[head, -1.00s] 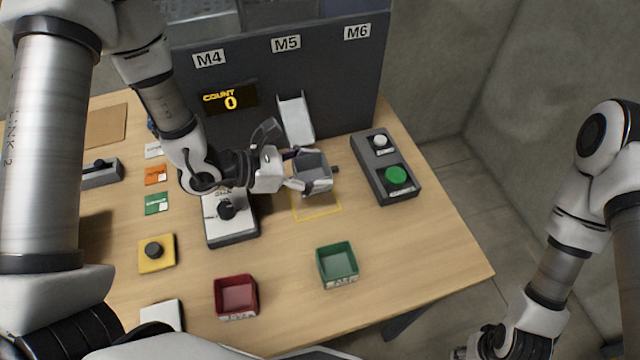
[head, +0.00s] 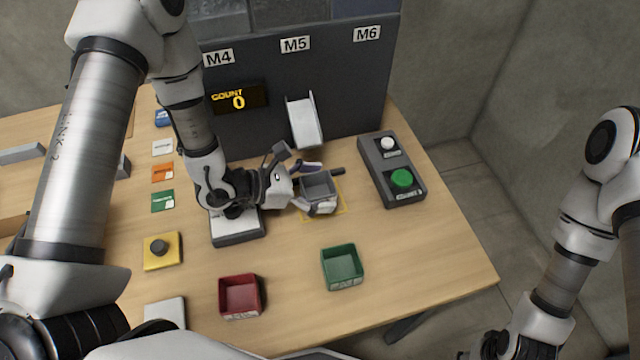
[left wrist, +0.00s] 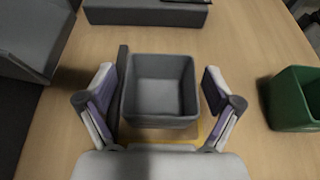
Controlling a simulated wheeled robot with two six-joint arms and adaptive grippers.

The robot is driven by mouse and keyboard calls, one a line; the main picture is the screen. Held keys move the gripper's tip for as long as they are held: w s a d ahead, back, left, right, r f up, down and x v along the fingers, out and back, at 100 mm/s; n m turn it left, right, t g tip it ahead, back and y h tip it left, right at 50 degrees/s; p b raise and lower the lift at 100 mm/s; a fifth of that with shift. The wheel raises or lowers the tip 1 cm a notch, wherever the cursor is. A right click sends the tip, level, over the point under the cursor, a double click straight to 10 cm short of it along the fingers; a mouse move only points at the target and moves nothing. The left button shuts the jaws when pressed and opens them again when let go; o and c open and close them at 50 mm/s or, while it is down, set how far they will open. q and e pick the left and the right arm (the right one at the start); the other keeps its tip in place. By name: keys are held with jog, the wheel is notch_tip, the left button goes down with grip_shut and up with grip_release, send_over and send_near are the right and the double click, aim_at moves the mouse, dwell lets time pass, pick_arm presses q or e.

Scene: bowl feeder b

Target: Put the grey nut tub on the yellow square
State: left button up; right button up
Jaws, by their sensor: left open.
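The grey nut tub (head: 319,184) stands upright at the yellow square (head: 343,206), an outline on the table below the white chute. It seems to rest on the table, inside the outline as far as I can see. In the left wrist view the tub (left wrist: 160,88) sits between the fingers of my left gripper (left wrist: 160,100), with a gap on each side. Some yellow (left wrist: 205,128) shows beside its near edge. My left gripper (head: 314,188) is open around the tub and hides part of the square. My right arm is at the lower right; its fingers are out of view.
A green bin (head: 342,266) and a red bin (head: 240,296) stand nearer the front. A button box (head: 391,170) is right of the square, and the chute (head: 304,121) is behind. A grey box with a knob (head: 237,228) lies under my left forearm. The right front table is clear.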

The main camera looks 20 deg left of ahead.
pick_arm(q)
jog(key=shift+r, duration=0.1)
jog(key=shift+a+r, duration=0.1)
jog(key=shift+r, duration=0.1)
jog(key=p+v, duration=0.2)
jog(key=v, duration=0.8)
jog(key=shift+s+a+r, duration=0.1)
jog(key=shift+a+r, duration=0.1)
jog(key=shift+r, duration=0.05)
jog(key=shift+s+a, duration=0.45)
jog(key=shift+a, duration=0.05)
